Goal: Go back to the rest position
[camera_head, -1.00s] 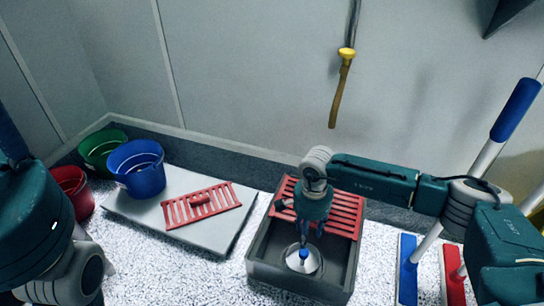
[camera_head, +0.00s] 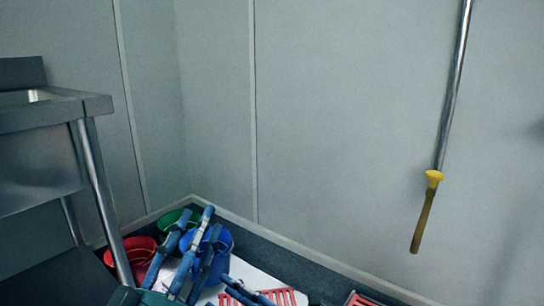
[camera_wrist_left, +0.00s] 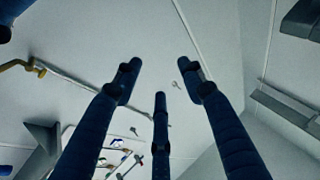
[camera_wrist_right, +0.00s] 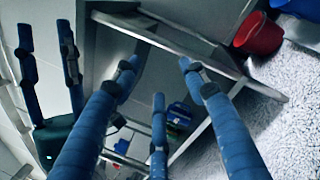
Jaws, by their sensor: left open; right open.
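My left gripper (camera_head: 196,222) shows low in the head view, its blue fingers pointing up and spread apart. In the left wrist view its fingers (camera_wrist_left: 158,72) are open with nothing between them, facing bare wall or ceiling panels. My right gripper's fingers (camera_wrist_right: 159,72) are open and empty in the right wrist view, facing toward a steel table. More blue fingers (camera_wrist_right: 68,55) show beside it at the left of that view. Blue segments low in the head view may belong to it, but I cannot tell.
A steel sink table (camera_head: 60,110) stands at the left. Behind my fingers are a red bucket (camera_head: 138,246), a green bucket (camera_head: 170,220) and a blue bucket (camera_head: 222,250). A red grate (camera_head: 285,296) lies on a white board.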

